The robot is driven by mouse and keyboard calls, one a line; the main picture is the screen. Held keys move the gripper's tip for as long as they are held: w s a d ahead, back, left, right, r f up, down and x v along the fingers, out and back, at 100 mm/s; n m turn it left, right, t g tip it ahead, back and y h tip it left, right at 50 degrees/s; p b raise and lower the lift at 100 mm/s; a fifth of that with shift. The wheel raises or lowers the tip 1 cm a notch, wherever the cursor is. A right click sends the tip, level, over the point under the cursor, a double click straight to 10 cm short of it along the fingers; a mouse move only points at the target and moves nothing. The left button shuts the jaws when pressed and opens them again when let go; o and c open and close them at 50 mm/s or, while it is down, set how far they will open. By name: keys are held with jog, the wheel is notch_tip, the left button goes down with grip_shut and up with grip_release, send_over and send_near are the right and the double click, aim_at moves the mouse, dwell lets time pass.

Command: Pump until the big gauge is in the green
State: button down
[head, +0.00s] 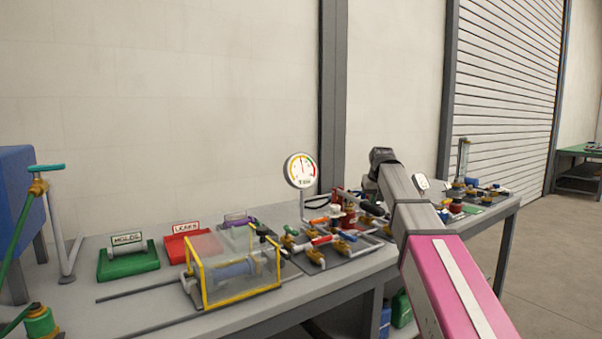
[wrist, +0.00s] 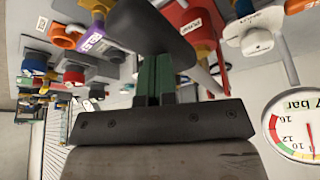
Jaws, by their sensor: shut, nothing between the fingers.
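The big gauge (head: 301,169) stands on a stem over the skid in the head view. Its needle points roughly straight up; I cannot tell surely whether it is in the green. Its dial shows partly in the wrist view (wrist: 291,127), cut by the right edge, with a red needle and coloured arc. A red part with a white PUMP label (wrist: 190,27) is beyond my gripper (wrist: 152,72) in the wrist view. In the head view the fingers are not discernible behind my arm.
A purple RELIEF tag (wrist: 95,42) and several valves crowd the skid. Open floor (head: 560,260) lies right of the bench.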

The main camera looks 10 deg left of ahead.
notch_tip(320, 180, up, 9)
dwell(0.7)
jog(key=shift+f, duration=0.1)
dwell(0.5)
jog(key=shift+f, duration=4.55)
notch_tip(320, 180, up, 9)
jog(key=shift+r, duration=0.2)
jog(key=shift+f, duration=0.1)
jog(key=shift+f, duration=2)
jog(key=shift+r, duration=0.1)
jog(key=shift+r, duration=1.95)
